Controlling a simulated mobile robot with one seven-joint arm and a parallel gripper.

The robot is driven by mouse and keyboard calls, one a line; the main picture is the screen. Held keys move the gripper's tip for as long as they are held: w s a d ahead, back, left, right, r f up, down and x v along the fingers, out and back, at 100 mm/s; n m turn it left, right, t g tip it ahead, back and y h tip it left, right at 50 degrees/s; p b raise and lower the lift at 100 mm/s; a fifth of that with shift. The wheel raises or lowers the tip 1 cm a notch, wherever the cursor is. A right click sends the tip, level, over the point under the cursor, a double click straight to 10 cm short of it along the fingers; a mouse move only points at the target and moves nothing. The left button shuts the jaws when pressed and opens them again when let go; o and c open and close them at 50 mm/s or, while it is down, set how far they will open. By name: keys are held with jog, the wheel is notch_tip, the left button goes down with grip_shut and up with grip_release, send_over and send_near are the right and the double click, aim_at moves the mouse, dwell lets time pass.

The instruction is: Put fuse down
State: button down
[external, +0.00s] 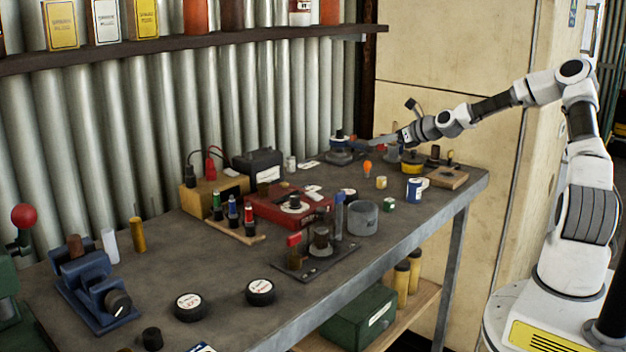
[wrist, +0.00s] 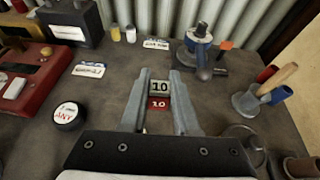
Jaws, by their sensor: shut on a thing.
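My gripper (wrist: 160,79) reaches over the far right part of the workbench, and its two fingers are closed around a small piece. In the wrist view a red fuse (wrist: 158,103) marked "10" shows between the fingers. A pale block face (wrist: 159,87), also marked "10", shows just beyond it; I cannot tell whether the two are one piece. In the external view my gripper (external: 384,140) is near the back of the bench, and the fuse is too small to make out there. How high it is above the bench top is unclear.
The workbench (external: 215,290) is crowded. A blue-and-grey device (wrist: 200,45) stands just beyond my fingers, and a cup with tools (wrist: 247,100) is to their right. A white label card (wrist: 89,70), a black round tin (wrist: 69,116) and a red case (wrist: 30,70) lie left.

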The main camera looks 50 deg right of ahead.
notch_tip(320, 180, up, 12)
jog(key=w+a+f+b, duration=0.1)
jog(key=w+a+f, duration=0.2)
jog(key=a, duration=0.6)
jog(key=w+a+f+b, duration=0.1)
jog(key=w+a+f, duration=0.2)
jog(key=a, duration=0.5)
jog(key=w+a+f+b, duration=0.1)
jog(key=w+a+f, duration=0.2)
jog(key=a, duration=0.6)
jog(key=s+a+r+b, duration=0.1)
jog(key=s+a+r, duration=0.2)
jog(key=a, duration=0.5)
jog(key=s+a+r+b, duration=0.1)
jog(key=s+a+r, duration=0.2)
jog(key=a, duration=0.6)
jog(key=s+a+r+b, duration=0.1)
jog(key=s+a+r, duration=0.15)
jog(key=a, duration=0.55)
jog(key=p, duration=0.3)
send_over(214, 270)
jog(key=shift+m+h, duration=0.3)
jog(key=shift+h, duration=0.1)
notch_tip(214, 270, down, 18)
jog(key=shift+w+f, duration=0.1)
jog(key=shift+f+b, duration=0.55)
jog(key=shift+f, duration=1.4)
jog(key=shift+f, duration=0.2)
